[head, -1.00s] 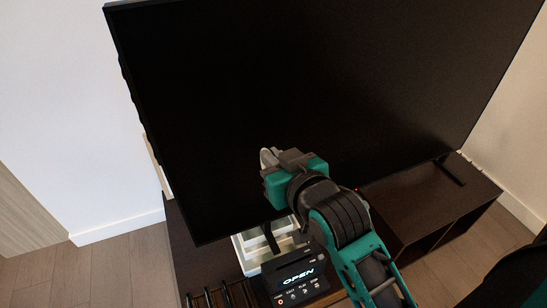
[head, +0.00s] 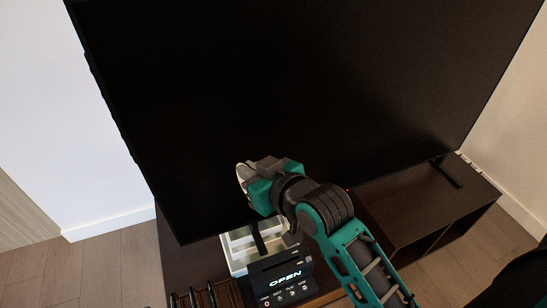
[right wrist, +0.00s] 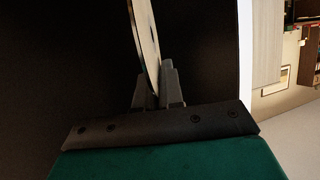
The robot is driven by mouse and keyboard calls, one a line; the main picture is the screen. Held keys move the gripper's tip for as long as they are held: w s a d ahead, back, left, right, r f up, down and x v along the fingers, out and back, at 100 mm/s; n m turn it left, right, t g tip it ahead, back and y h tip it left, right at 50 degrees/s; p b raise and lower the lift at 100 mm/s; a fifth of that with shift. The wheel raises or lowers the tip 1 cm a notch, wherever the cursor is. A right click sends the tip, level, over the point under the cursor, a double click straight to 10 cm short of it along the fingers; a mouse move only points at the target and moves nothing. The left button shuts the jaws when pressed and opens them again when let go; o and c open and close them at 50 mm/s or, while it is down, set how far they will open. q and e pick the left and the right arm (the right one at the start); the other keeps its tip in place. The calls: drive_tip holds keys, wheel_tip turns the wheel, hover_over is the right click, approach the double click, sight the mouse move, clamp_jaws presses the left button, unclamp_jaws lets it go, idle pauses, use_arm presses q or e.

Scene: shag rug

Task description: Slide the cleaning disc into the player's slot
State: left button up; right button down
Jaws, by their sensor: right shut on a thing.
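The cleaning disc (right wrist: 144,40) is a thin pale disc seen nearly edge-on in the right wrist view. My right gripper (right wrist: 158,85) is shut on its edge. In the head view the disc (head: 242,174) shows at the left end of my right gripper (head: 254,174), in front of the dark TV screen. The player (head: 282,278) is a black box with "OPEN" lit on its front and a row of marked buttons. It stands below the gripper and a little to its right, apart from the disc. My left gripper is not in view.
The large TV (head: 300,90) fills the space behind the arm. A white tray-like box (head: 238,252) stands behind the player on the dark TV stand (head: 185,262). Several dark upright bars (head: 195,298) are left of the player. The stand's right part (head: 420,205) is mostly clear.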

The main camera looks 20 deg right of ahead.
drive_tip(key=a+f+n+g+y+b, duration=0.25)
drive_tip(key=f+n+g, duration=0.2)
drive_tip(key=f, duration=0.45)
drive_tip(key=a+f+n+g+y+b, duration=0.2)
drive_tip(key=a+f+n+g, duration=0.25)
drive_tip(key=f, duration=0.45)
use_arm(q)
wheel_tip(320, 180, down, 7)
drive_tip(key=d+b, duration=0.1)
drive_tip(key=b, duration=0.2)
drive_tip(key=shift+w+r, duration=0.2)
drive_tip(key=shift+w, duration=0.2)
use_arm(e)
drive_tip(key=d+f+n+g+h, duration=0.2)
drive_tip(key=d+f+n, duration=0.3)
drive_tip(key=d+f, duration=0.6)
drive_tip(key=shift+s+f+n+g, duration=0.15)
drive_tip(key=shift+s+n+g, duration=0.2)
drive_tip(key=shift+g, duration=0.55)
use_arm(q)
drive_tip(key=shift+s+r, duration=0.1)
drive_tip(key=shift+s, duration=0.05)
